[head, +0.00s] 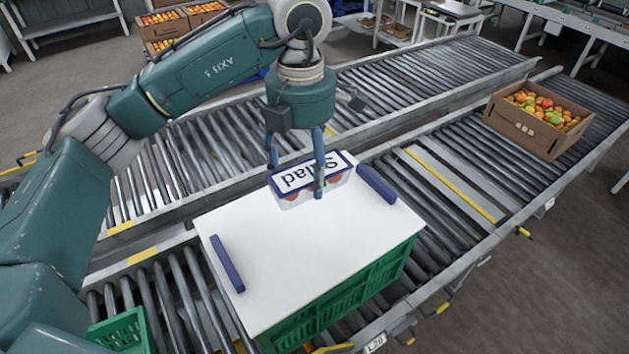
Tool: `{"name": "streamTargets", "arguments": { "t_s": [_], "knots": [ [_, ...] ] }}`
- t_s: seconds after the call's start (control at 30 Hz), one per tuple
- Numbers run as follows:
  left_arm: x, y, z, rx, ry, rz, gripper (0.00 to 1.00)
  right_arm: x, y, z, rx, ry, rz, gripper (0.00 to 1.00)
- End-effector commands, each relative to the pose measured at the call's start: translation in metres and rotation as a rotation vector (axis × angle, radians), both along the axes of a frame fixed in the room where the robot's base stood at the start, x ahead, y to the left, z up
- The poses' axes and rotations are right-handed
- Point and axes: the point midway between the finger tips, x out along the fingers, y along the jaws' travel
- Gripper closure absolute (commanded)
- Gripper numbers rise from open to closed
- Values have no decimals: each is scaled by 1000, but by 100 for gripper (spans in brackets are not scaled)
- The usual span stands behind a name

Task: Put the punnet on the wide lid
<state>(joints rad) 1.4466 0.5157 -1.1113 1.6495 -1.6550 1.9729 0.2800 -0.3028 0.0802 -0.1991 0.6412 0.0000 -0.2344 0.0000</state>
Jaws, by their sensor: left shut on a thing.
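My right gripper is not in view.
The crate stands on a roller conveyor (440,210), with another conveyor (205,150) behind. A cardboard box of tomatoes (520,138) sits at the right. Another green crate (122,333) shows at the lower left. The middle and front of the lid are clear.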

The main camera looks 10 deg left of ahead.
Motion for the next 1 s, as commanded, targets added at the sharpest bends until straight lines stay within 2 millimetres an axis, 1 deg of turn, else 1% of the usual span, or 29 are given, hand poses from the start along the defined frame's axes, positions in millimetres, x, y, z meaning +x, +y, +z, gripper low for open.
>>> {"name": "streamTargets", "arguments": {
  "t_s": [0.07, 0.17, 0.5, 0.6, 0.7, 0.87, 0.97, 1.0],
  "knots": [
    [0, 1, -2, 2, 4, 26, 64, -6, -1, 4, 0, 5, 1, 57],
    [-1, 2, -20, 2, 7, 34, 64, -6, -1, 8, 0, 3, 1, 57],
    [-2, 1, -109, 2, 8, 32, 64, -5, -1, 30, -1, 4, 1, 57],
    [-2, 1, -131, 0, 6, 31, 64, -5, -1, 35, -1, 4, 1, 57],
    [-1, 1, -146, 0, 4, 30, 64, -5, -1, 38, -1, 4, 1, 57],
    [0, 1, -157, -1, 2, 31, 64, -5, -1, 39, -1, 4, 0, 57],
    [-1, 1, -166, 0, 4, 30, 64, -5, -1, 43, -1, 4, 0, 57],
    [-2, 1, -172, 1, 5, 30, 64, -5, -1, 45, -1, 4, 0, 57]
  ]
}}
